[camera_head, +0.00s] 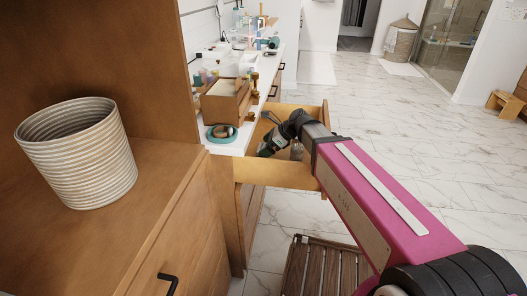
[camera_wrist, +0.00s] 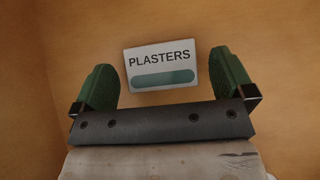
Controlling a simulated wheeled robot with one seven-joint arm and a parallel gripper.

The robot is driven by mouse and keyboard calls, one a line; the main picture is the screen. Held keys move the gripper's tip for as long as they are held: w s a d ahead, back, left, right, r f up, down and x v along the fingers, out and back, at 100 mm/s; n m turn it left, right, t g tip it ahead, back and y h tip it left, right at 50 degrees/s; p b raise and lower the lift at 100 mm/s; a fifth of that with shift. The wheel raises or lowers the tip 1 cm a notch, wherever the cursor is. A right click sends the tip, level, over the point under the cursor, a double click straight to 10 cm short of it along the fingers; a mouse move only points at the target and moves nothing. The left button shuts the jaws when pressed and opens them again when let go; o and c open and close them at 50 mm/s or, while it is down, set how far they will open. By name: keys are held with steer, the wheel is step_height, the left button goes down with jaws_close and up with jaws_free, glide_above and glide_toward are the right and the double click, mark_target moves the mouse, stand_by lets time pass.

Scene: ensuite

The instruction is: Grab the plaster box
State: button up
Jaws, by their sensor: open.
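The plaster box (camera_wrist: 160,66) is a white box with the word PLASTERS and a teal band, and it lies on the wooden bottom of the drawer in the wrist view. My gripper (camera_wrist: 165,75) is open, with one green finger on each side of the box. The right finger is close to the box and the left one has a small gap; I cannot tell whether either touches. In the head view my gripper (camera_head: 266,150) reaches down into the open wooden drawer (camera_head: 285,174). The box is hidden there.
The drawer's front and side walls surround my gripper. Above it, the white counter (camera_head: 228,147) holds a wooden organiser (camera_head: 225,104), a teal dish (camera_head: 222,133) and several bottles. A ribbed basket (camera_head: 78,155) stands on the left cabinet. A slatted wooden stool (camera_head: 325,268) stands below.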

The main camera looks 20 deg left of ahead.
steer(key=shift+a+f, duration=0.3)
steer(key=c, duration=0.9)
steer(key=shift+r, duration=0.1)
